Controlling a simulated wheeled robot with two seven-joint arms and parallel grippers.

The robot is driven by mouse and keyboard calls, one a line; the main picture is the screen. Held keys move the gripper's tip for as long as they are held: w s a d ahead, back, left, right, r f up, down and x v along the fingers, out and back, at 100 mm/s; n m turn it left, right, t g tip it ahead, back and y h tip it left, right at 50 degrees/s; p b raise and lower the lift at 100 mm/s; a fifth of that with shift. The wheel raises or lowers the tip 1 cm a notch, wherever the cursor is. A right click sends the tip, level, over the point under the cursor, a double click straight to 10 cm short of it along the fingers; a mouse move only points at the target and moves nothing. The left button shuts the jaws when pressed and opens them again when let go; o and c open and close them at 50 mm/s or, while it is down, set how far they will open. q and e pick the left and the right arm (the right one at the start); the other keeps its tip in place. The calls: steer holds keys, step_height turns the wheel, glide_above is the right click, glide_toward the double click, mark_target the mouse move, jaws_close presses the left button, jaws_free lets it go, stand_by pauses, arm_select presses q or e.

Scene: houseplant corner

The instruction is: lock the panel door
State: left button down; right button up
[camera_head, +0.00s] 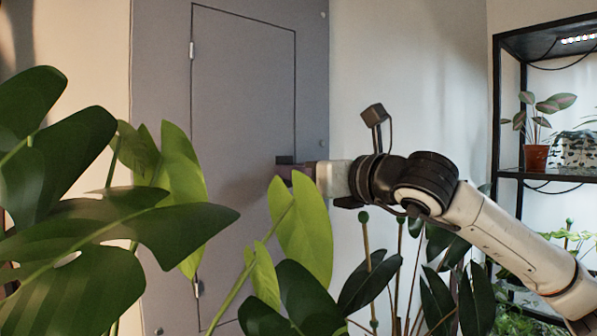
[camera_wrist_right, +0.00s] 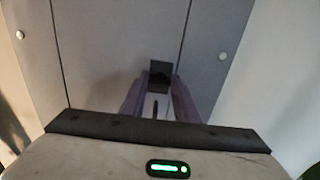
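The grey panel door (camera_head: 243,90) sits flush in a grey wall panel, with its outline seam visible and hinges on its left side. A small dark latch block (camera_head: 285,160) is at its right edge; it also shows in the right wrist view (camera_wrist_right: 160,70). My right gripper (camera_head: 283,171) reaches in from the right and is at the latch. In the right wrist view its two purple-brown fingers (camera_wrist_right: 159,84) stand apart, one on each side of the block. Whether they touch it is unclear. A small dark upright piece shows between the fingers. My left gripper is not in view.
Large green leaves (camera_head: 75,220) fill the left foreground and hide the lower door. Lighter leaves (camera_head: 303,230) rise just below my right gripper. Staked plants (camera_head: 368,275) stand under my right arm. A black shelf (camera_head: 540,174) with potted plants is at right.

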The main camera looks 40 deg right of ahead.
steer(key=shift+n, duration=0.3)
arm_select(q)
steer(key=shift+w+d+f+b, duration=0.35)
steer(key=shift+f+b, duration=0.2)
steer(key=shift+b, duration=0.6)
arm_select(e)
steer(key=shift+a+f+n, duration=0.1)
steer(key=shift+f+n, duration=0.05)
steer(key=shift+n, duration=4.15)
steer(key=shift+a+f+n, duration=0.1)
steer(key=shift+n, duration=4.2)
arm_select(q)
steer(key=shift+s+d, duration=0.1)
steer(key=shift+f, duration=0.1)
arm_select(e)
steer(key=o, duration=1)
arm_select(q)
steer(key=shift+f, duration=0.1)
arm_select(e)
steer(key=shift+o, duration=0.2)
